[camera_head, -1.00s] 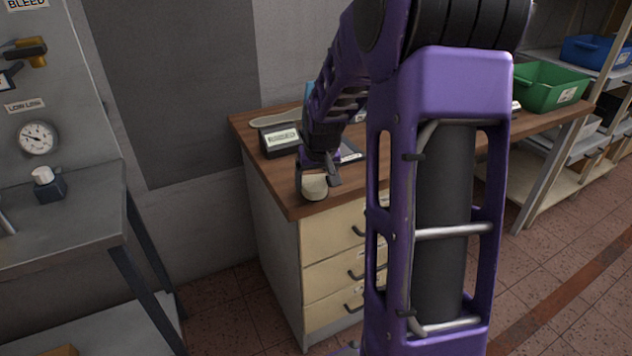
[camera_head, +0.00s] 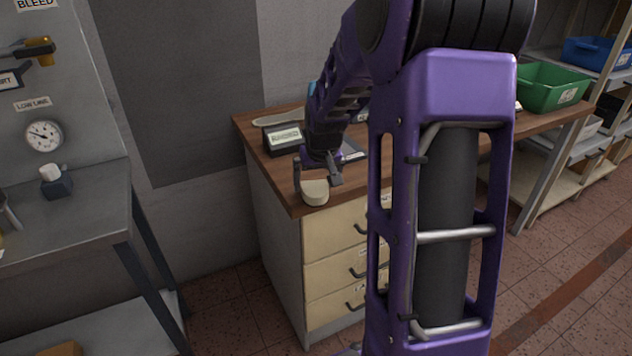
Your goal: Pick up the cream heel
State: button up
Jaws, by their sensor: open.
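The cream heel (camera_head: 315,193) is a small pale block with a rounded end. It sits on the wooden top of the drawer cabinet (camera_head: 283,190), close to the front left corner. My gripper (camera_head: 317,179) points down at the heel, with one finger on its left and one on its right. The jaws are open, and the heel's near face shows clear below them. I cannot tell whether either finger touches it. My purple arm hides the right part of the bench top.
A dark box with a pale display (camera_head: 284,138) stands just behind my gripper. A flat grey sole shape (camera_head: 283,119) lies at the back. A green bin (camera_head: 552,88) and a blue bin (camera_head: 598,53) are at the right. A metal bench (camera_head: 75,215) stands at the left, apart from the cabinet.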

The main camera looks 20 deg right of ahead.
jog(key=p+v, duration=0.2)
jog(key=v, duration=1.5)
jog(key=shift+p, duration=0.4)
